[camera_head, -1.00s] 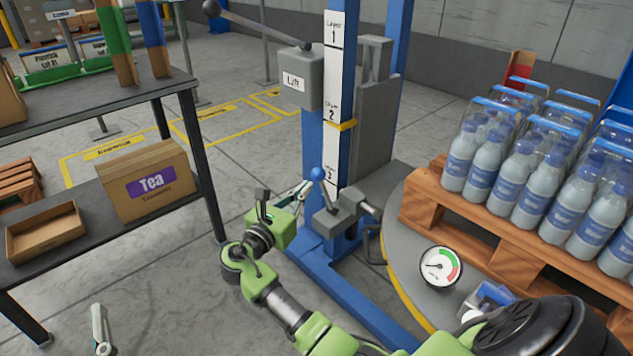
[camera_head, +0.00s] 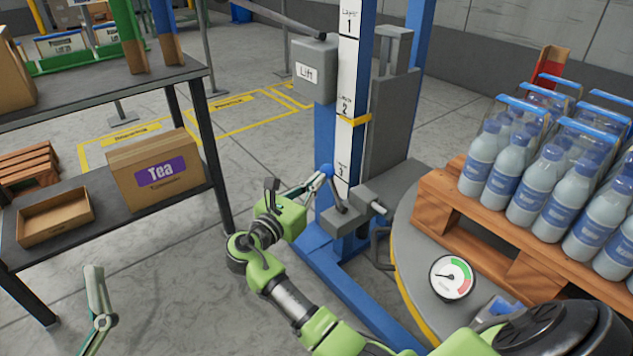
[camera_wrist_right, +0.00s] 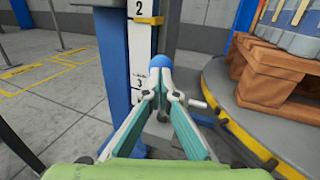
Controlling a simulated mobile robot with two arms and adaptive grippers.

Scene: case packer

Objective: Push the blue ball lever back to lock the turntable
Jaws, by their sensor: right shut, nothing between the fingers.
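The blue ball (camera_head: 327,170) tops a short grey lever (camera_head: 334,192) on a grey block (camera_head: 345,215) at the foot of the blue lift post, beside the turntable (camera_head: 415,263). My right gripper (camera_head: 318,179) is shut, its fingertips at the blue ball. In the right wrist view the ball (camera_wrist_right: 158,62) shows just beyond the closed fingertips (camera_wrist_right: 159,76); I cannot tell whether they touch. The fingers hide most of the lever there. Part of my left gripper (camera_head: 97,290) shows at the lower left, far from the lever; its jaw state is unclear.
A wooden pallet (camera_head: 440,215) with bottle packs (camera_head: 545,180) stands on the turntable. A round gauge (camera_head: 452,278) is near its edge. The lift post (camera_head: 347,100) carries a layer scale. A shelf with a Tea box (camera_head: 157,170) and an open carton (camera_head: 55,215) stands left.

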